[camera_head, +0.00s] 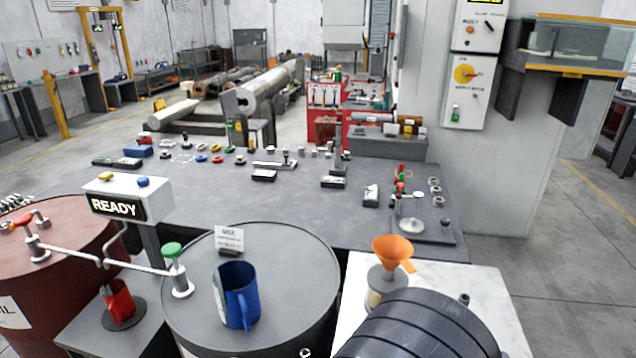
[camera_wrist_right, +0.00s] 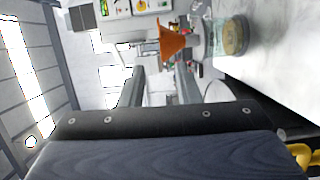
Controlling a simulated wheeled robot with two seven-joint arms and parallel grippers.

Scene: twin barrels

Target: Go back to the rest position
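My right gripper (camera_wrist_right: 160,85) shows in the right wrist view with its two fingers apart and nothing seen held between them. An orange funnel (camera_wrist_right: 172,40) and a glass jar (camera_wrist_right: 235,36) are beyond it. My left gripper is not in either view. In the head view a blue mug (camera_head: 238,297) stands on the lid of the grey barrel (camera_head: 290,250). A red mug (camera_head: 119,302) stands on a dark round pad left of that barrel. The dark red barrel (camera_head: 70,240) is at the left edge.
The orange funnel (camera_head: 393,253) stands above the white tabletop (camera_head: 480,285), which a dark ridged shape partly hides. Taps top both barrels, beside a box (camera_head: 118,200) reading READY. A grey workbench (camera_head: 300,205) with several small tools lies behind. Open floor is at right.

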